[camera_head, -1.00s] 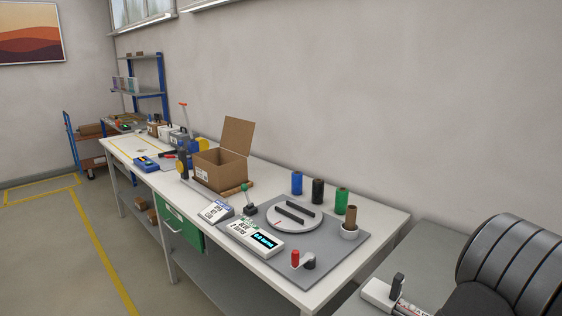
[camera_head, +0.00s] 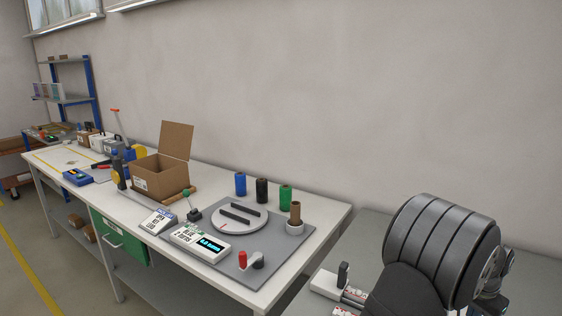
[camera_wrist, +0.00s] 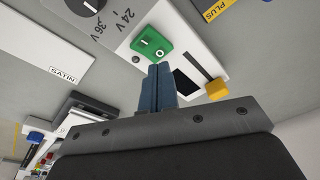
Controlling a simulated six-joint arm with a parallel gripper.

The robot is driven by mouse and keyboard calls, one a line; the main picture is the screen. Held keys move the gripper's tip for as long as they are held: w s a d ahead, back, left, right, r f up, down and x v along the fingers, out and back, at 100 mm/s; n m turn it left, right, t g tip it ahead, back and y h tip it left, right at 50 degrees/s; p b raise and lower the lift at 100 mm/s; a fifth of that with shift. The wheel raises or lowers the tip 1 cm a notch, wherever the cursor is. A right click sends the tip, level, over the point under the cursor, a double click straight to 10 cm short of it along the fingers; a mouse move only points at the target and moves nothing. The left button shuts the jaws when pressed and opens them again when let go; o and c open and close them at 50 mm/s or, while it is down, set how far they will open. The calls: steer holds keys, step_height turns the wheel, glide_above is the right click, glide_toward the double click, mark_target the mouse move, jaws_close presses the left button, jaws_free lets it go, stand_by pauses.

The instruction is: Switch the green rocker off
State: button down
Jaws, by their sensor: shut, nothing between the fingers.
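In the wrist view the green rocker (camera_wrist: 152,42) sits on a light panel at the top centre. It carries a white ring mark and a short white line mark. Which side is pressed in is hard to tell. My gripper (camera_wrist: 160,70) has its blue fingers together, with nothing between them. The fingertips are just below the rocker in the picture; I cannot tell whether they touch it. The head view shows neither the rocker nor the fingers clearly.
Near the rocker are a black knob (camera_wrist: 88,5) by "24 V" and "36 V" labels, a dark rectangle (camera_wrist: 186,82) and a yellow slider knob (camera_wrist: 217,88). In the head view a bench holds a cardboard box (camera_head: 158,178), several spools and a round turntable (camera_head: 239,219).

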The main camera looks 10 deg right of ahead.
steer(key=shift+r, duration=2.25)
steer(key=shift+f, duration=3.5)
steer(key=w+a+r+m, duration=0.1)
steer(key=a+r+m, duration=0.1)
steer(key=r, duration=0.3)
steer(key=a+r+m+g, duration=0.1)
steer(key=r+m, duration=0.1)
steer(key=r, duration=0.3)
steer(key=w+a+r+m+h, duration=0.1)
steer(key=a+r+m, duration=0.1)
steer(key=r, duration=0.3)
steer(key=shift+w+a+r+m+g, duration=0.15)
steer(key=shift+w+a+m+g, duration=0.15)
steer(key=shift+w+a+m, duration=0.1)
